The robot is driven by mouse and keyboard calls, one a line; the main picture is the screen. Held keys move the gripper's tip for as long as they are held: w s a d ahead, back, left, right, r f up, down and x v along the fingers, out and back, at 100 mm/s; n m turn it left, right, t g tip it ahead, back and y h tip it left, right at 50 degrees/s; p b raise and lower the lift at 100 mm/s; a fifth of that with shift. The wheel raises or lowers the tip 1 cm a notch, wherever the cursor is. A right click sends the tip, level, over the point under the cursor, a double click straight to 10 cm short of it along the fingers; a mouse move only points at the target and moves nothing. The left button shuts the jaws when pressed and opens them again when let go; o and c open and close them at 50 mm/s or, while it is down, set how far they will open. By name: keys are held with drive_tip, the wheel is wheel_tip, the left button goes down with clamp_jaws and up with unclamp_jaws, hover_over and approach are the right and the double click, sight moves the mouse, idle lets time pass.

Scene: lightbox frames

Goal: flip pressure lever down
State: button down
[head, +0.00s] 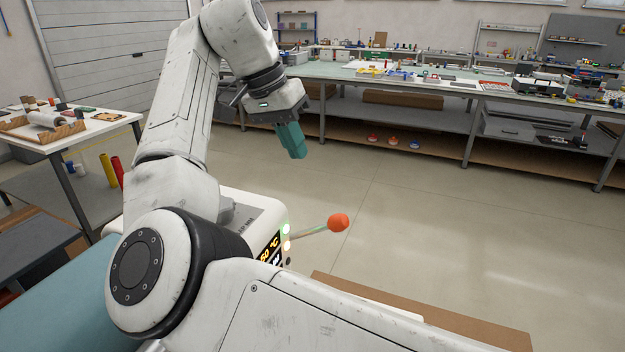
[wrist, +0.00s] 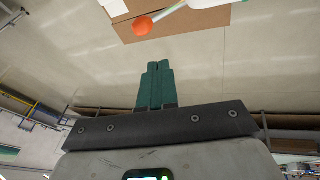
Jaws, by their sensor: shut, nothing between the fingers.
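The pressure lever is a thin light rod with an orange-red knob (head: 339,222). It sticks out to the right of a white machine (head: 262,213) and slants slightly upward in the head view. The machine has a lit display and is partly hidden behind my arm. In the wrist view the orange knob (wrist: 142,26) is at the top, beyond the fingertips. My gripper (head: 297,151) has teal fingers, shut and empty, pointing down. In the head view it is above and left of the knob, apart from it. The fingers also show in the wrist view (wrist: 156,75).
A brown board (head: 420,315) lies below the lever at the lower right. A side table (head: 120,122) with rolls stands at the left. A long workbench (head: 400,78) with many small items runs along the back. The floor between is clear.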

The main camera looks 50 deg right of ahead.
drive_tip(key=p, duration=0.1)
approach(325, 225)
drive_tip(key=d, duration=0.3)
drive_tip(key=f, duration=0.1)
drive_tip(key=s+f, duration=0.1)
drive_tip(key=shift+s+f+p, duration=0.15)
drive_tip(key=shift+f+p, duration=0.15)
drive_tip(key=shift+p, duration=0.1)
drive_tip(key=shift+s+d+f, duration=0.1)
drive_tip(key=shift+s+f, duration=0.25)
drive_tip(key=shift+f, duration=0.1)
drive_tip(key=shift+d+f, duration=0.1)
drive_tip(key=shift+d, duration=0.05)
